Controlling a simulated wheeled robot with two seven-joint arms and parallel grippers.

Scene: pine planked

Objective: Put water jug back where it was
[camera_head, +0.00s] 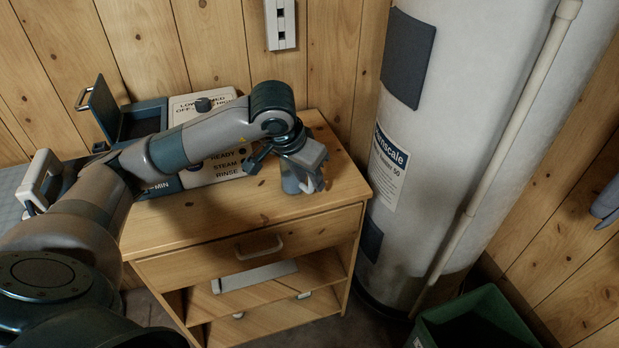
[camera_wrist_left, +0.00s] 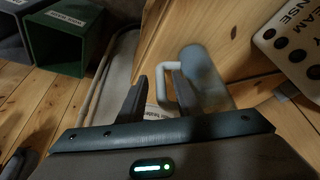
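The water jug (camera_head: 291,181), a grey-blue cylinder with a white handle, stands upright on the right part of the wooden cabinet top (camera_head: 190,218). In the left wrist view the jug (camera_wrist_left: 207,82) is right of centre, its pale handle loop towards my fingers. My left gripper (camera_head: 312,168) is over the jug's handle side, and its arm hides part of the jug. In the wrist view the left gripper (camera_wrist_left: 160,100) has its fingers apart, with the handle between them and a visible gap to the left finger. My right gripper is not in view.
A white control panel (camera_head: 225,160) and an open dark lidded box (camera_head: 135,120) stand behind and left. A white tank (camera_head: 400,190) rises close to the cabinet's right side. A green bin (camera_head: 470,325) is on the floor at right. The front cabinet top is clear.

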